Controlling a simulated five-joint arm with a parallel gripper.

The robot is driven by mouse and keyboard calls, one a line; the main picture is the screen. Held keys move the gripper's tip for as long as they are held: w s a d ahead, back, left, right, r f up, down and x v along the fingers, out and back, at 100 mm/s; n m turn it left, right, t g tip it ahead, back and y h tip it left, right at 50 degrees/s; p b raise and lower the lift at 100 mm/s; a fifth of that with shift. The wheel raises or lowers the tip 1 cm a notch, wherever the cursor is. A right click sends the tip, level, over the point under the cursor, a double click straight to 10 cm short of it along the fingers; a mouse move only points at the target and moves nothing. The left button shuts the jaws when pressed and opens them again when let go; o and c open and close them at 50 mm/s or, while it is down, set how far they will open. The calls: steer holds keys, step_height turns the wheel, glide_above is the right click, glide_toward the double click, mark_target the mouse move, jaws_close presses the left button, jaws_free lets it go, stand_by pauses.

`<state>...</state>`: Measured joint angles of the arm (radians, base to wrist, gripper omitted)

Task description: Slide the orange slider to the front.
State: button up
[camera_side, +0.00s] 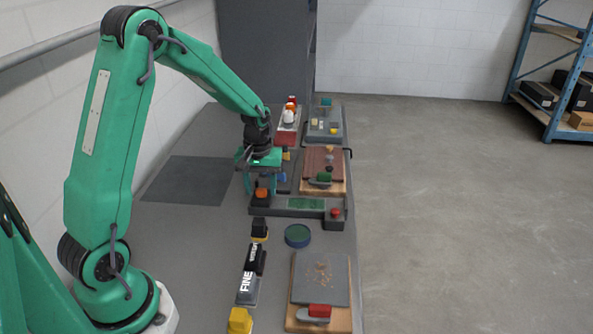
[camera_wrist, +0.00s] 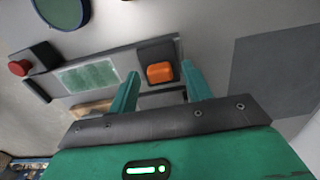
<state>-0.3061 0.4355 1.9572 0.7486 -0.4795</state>
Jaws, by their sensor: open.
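The orange slider (camera_side: 262,194) is a small orange knob on a dark square block near the left end of a grey control panel (camera_side: 290,212). In the wrist view the orange knob (camera_wrist: 160,72) shows ahead of my gripper (camera_wrist: 160,75), between the lines of its two green fingers. My gripper (camera_side: 260,187) is open and points down at the slider in the side view. The fingers appear on either side of the knob, but I cannot tell whether they touch it. The fingers partly cover the panel near the slider.
A blue-rimmed green disc (camera_side: 298,235), a row of dark and yellow blocks (camera_side: 248,285) and a board with a red-handled tool (camera_side: 320,310) are nearer the camera. More boards stand behind.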

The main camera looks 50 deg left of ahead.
jaws_close()
steer(key=w+d, duration=1.4)
steer(key=shift+w+d, duration=0.1)
jaws_free()
steer(key=shift+w+d, duration=0.1)
step_height(320, 180, up, 8)
stand_by(0.9)
